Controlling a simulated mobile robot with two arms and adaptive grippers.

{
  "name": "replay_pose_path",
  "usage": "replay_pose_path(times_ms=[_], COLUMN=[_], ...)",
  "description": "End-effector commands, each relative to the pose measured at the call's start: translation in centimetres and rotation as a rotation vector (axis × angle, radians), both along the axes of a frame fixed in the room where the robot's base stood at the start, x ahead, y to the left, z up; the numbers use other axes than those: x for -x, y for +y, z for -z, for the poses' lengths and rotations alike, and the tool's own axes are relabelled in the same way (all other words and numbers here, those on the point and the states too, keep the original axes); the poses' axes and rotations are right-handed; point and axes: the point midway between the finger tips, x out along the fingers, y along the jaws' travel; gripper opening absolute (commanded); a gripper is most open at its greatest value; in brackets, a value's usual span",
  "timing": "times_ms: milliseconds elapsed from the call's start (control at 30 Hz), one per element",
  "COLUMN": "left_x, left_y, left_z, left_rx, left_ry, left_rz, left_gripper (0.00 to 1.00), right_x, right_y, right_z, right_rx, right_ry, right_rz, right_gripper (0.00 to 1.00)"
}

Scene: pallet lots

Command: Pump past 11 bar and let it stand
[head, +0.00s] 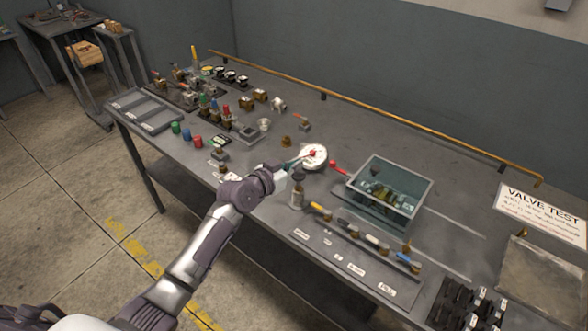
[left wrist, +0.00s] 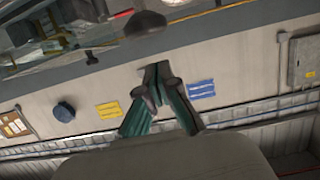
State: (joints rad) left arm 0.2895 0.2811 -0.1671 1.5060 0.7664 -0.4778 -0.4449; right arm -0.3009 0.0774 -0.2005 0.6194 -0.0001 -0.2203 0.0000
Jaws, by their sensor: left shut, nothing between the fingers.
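A white round gauge (head: 314,153) with a red mark stands near the middle of the bench; its reading is too small to make out. A lever with a red knob (head: 333,164) sticks out to the right of it, toward a clear-walled tank (head: 428,201). My left gripper (head: 291,170) is shut and empty, just left of the gauge in the head view; whether it touches anything there I cannot tell. Its closed fingers (left wrist: 154,85) show in the left wrist view, below a dark rounded knob (left wrist: 145,25). My right gripper is not in view.
The bench (head: 352,120) holds valves and small parts at the back left. A brass rail (head: 400,125) runs along the back edge. A VALVE TEST sign (head: 540,212) stands at the right.

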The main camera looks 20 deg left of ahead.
Motion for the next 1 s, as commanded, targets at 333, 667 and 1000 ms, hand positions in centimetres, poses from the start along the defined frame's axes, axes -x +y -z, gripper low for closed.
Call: replay_pose_path(times_ms=[333, 667, 1000], left_x=[0.1, 0.2, 0.2], left_y=[0.1, 0.1, 0.1], left_z=[2.6, 2.9, 6.6], left_rx=[-0.001, -0.001, -0.002], left_ry=[0.001, 0.001, 0.002], left_rz=[-0.001, -0.001, 0.0], left_gripper=[0.0, 0.0, 0.0], right_x=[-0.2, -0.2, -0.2], right_y=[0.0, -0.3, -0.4], right_z=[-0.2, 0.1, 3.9], right_rx=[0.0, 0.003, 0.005], right_ry=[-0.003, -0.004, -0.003], right_rz=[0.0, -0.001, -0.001], right_gripper=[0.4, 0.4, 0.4])
